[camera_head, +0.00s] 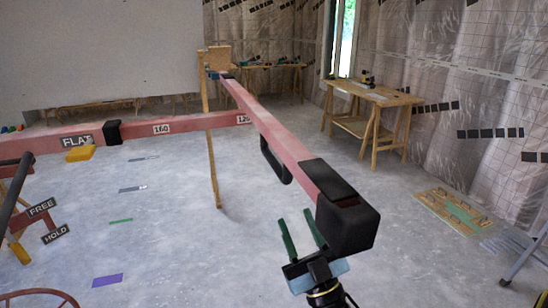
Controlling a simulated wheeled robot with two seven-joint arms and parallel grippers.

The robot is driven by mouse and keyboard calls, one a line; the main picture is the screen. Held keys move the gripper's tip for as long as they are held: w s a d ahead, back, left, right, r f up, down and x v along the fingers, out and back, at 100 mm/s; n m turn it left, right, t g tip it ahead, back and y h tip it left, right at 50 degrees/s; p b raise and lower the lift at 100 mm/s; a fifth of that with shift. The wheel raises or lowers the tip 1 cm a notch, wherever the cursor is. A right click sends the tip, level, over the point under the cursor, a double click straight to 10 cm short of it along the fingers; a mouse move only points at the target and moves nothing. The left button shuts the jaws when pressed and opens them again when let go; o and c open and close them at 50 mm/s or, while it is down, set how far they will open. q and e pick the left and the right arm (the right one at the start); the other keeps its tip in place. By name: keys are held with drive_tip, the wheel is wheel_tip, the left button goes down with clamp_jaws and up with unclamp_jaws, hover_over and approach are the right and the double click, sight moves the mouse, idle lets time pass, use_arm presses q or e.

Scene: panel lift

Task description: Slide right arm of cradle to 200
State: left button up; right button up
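The pink cradle beam (190,124) runs across the left half of the view, with labels reading FLAT (77,141), 160 (162,129) and a partly covered 120. A pink arm (272,130) runs from near its right end toward me and ends in a large black block (347,215). A black loop handle (275,163) hangs under this arm. My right gripper (300,235) is below and left of the black block. Its two green fingers are apart, with nothing seen between them. The handle is farther up the arm, apart from the fingers. My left gripper is not in view.
A white panel (95,50) fills the upper left. FREE (41,208) and HOLD (55,234) signs sit at the left. A wooden table (378,97) stands at the back right. A wooden board (453,212) lies on the right floor. The middle floor is mostly clear.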

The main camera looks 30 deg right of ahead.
sight(274, 159)
drive_tip(key=p+x, duration=0.4)
drive_tip(key=x, duration=0.9)
drive_tip(key=shift+r, duration=0.35)
drive_tip(key=shift+s, duration=0.1)
clamp_jaws()
